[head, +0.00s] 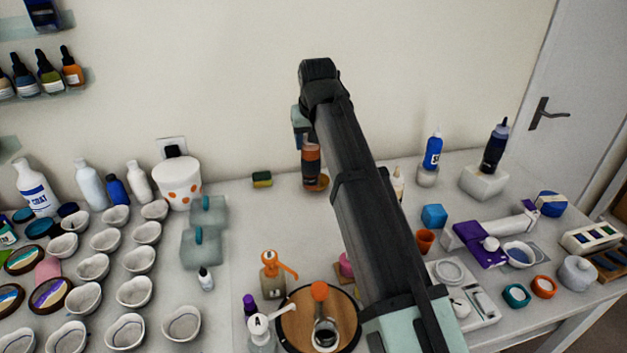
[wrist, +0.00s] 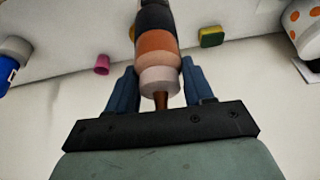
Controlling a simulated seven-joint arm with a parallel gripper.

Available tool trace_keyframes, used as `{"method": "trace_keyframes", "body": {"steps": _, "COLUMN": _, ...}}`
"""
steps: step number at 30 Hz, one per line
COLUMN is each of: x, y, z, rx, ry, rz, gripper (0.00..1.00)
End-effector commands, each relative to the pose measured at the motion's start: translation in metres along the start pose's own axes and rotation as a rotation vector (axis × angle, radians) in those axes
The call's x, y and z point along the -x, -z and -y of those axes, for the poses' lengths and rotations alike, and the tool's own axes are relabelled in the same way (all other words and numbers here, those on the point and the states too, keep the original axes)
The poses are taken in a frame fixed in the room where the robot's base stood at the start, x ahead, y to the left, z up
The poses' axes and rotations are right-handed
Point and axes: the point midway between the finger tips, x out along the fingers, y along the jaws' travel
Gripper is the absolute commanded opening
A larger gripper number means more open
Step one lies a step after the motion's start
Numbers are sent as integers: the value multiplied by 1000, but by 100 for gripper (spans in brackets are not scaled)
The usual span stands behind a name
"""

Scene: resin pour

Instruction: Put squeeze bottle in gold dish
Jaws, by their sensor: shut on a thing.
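The squeeze bottle (head: 311,166) has dark and orange-brown bands and is upright near the back wall. In the wrist view the squeeze bottle (wrist: 157,45) runs between my two blue fingers, with its pale collar and brown nozzle toward the palm. My gripper (wrist: 160,77) is shut on its upper part. In the head view my gripper (head: 304,138) is partly hidden by my arm. The gold dish (head: 322,184) shows as an orange-brown rim right at the bottle's base. I cannot tell whether the bottle touches it.
A yellow-green sponge (head: 262,179) lies left of the dish. A small pale bottle (head: 398,185) is to the right. A round wooden tray (head: 292,328) with bottles is in front. The table between is clear.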

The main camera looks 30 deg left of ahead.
Motion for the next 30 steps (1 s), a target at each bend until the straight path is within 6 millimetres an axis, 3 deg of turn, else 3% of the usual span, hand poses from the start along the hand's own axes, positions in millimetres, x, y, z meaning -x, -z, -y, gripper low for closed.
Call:
{"method": "trace_keyframes", "body": {"steps": 1, "x": -5, "y": 18, "z": -16, "rx": -18, "ry": -8, "rz": 1, "gripper": 0}}
{"method": "trace_keyframes", "body": {"steps": 3, "x": -11, "y": 34, "z": -33, "rx": -30, "ry": -12, "rz": 0, "gripper": 0}}
{"method": "trace_keyframes", "body": {"steps": 6, "x": -17, "y": 59, "z": -48, "rx": -15, "ry": -6, "rz": -1, "gripper": 0}}
{"method": "trace_keyframes", "body": {"steps": 13, "x": -23, "y": 103, "z": -40, "rx": 116, "ry": 49, "rz": -2, "gripper": 0}}
{"method": "trace_keyframes", "body": {"steps": 23, "x": -25, "y": 104, "z": -34, "rx": 270, "ry": 112, "rz": -2, "gripper": 0}}
{"method": "trace_keyframes", "body": {"steps": 30, "x": -53, "y": 91, "z": -34, "rx": 276, "ry": 114, "rz": 0, "gripper": 0}}
